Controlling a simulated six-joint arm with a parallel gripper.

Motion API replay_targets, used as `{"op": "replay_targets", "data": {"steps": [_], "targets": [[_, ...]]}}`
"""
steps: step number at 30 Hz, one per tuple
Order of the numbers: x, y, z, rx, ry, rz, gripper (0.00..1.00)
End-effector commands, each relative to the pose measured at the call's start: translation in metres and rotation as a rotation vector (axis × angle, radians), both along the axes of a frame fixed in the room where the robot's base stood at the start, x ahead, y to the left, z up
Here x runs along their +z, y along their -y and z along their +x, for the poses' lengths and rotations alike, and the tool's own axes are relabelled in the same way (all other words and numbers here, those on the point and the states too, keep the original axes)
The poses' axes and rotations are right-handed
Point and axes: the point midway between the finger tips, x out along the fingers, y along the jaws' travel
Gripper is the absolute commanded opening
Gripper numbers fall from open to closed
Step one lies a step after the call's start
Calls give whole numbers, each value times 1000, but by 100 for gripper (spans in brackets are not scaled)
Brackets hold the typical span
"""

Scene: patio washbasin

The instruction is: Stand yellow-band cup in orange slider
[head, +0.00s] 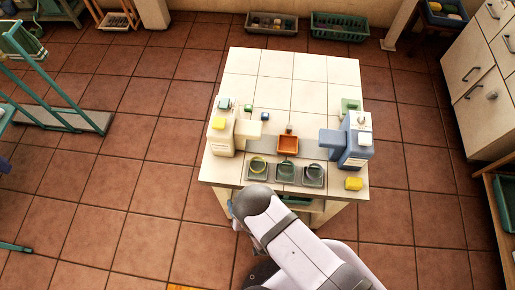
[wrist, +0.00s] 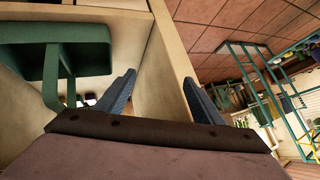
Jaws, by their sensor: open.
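The orange slider (head: 287,144) is a small open tray near the middle of the tiled tabletop. A cup with a yellowish rim (head: 257,163), apparently the yellow-band cup, stands in the left of three grey trays along the front edge. Cups of greener look stand in the other two trays. In the head view my arm reaches the front edge, and my gripper's fingers are hidden. In the wrist view my gripper (wrist: 161,98) is open and empty, its two blue-grey fingers apart, beside the stand's pale panels and a dark green bin (wrist: 45,62). The cup and slider are not visible there.
A cream dispenser (head: 222,131) stands left of the slider, and a blue dispenser (head: 354,140) stands right. A yellow block (head: 353,183) lies at the front right corner. The back of the tabletop (head: 290,75) is clear.

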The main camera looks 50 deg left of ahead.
Motion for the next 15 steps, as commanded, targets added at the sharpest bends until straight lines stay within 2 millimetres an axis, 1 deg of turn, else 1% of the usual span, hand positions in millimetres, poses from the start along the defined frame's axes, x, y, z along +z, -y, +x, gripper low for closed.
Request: {"op": "replay_targets", "data": {"steps": [1, 3, 8, 11, 15], "targets": [[-3, -7, -1, -15, -29, -49, 62], [-7, -10, -4, -32, -65, -132, 62], [-7, -10, -10, -75, -138, -324, 62], [0, -7, -13, -104, -175, -444, 62], [20, 3, -15, -144, -213, -614, 62]]}}
